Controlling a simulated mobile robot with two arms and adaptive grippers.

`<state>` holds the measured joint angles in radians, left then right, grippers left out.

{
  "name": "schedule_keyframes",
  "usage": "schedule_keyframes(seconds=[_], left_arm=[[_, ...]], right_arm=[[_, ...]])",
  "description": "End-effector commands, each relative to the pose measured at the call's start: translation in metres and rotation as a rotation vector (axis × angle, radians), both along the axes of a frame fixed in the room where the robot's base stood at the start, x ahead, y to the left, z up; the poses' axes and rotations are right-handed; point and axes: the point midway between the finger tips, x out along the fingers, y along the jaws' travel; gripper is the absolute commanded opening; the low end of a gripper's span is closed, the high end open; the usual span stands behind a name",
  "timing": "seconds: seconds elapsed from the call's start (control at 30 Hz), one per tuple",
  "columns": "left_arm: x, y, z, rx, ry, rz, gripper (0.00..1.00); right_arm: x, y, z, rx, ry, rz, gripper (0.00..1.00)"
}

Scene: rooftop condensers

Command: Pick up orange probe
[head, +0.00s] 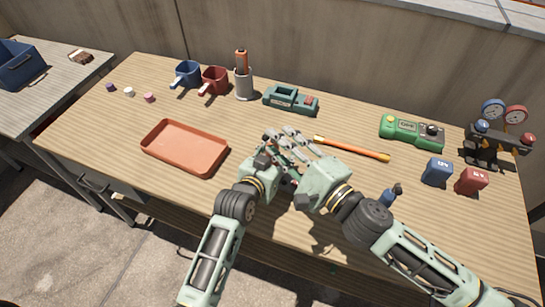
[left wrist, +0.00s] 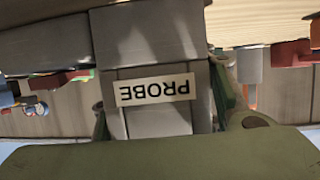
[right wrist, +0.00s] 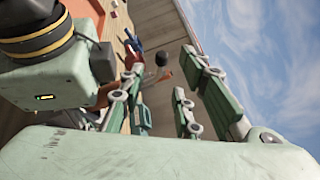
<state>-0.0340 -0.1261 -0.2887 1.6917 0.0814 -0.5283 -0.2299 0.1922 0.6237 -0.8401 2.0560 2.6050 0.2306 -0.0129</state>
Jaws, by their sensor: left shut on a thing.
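A second orange-topped thing (head: 241,62) stands upright in a grey cylindrical holder (head: 244,88) at the back. My left gripper (head: 274,148) is shut on a grey block (left wrist: 155,125) with an upside-down "PROBE" label; fingers show at both its sides in the left wrist view. In the head view the block is hard to make out among the overlapping fingers. My right gripper (right wrist: 160,90) is open, close beside the left one (head: 300,146).
An orange tray (head: 185,147) lies left. Blue and red cups (head: 214,80), a green device (head: 290,99) and a green meter (head: 411,131) stand behind. Gauges (head: 503,115) and blue and red blocks (head: 437,171) are right.

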Motion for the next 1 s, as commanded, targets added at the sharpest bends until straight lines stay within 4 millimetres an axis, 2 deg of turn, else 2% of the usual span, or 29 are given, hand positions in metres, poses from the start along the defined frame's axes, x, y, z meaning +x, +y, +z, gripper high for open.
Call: schedule_keyframes(seconds=[0.03,0.2,0.43,0.8,1.0], left_arm=[[0.000,0.000,0.000,-0.002,0.001,0.000,0.13],[0.000,0.000,0.000,-0.002,0.001,0.000,0.13],[0.000,0.000,0.000,-0.001,0.000,-0.001,0.13],[0.000,0.000,0.000,-0.002,0.001,0.000,0.13],[0.000,0.000,0.000,-0.002,0.001,0.000,0.13]], right_arm=[[0.005,0.008,0.000,0.003,-0.001,0.001,0.30],[0.017,0.018,0.000,0.000,-0.002,0.000,0.30],[0.018,0.019,0.000,0.000,-0.001,0.001,0.30],[0.018,0.018,0.000,-0.001,-0.001,0.000,0.00],[0.018,0.018,-0.001,-0.001,-0.001,0.000,0.00]])
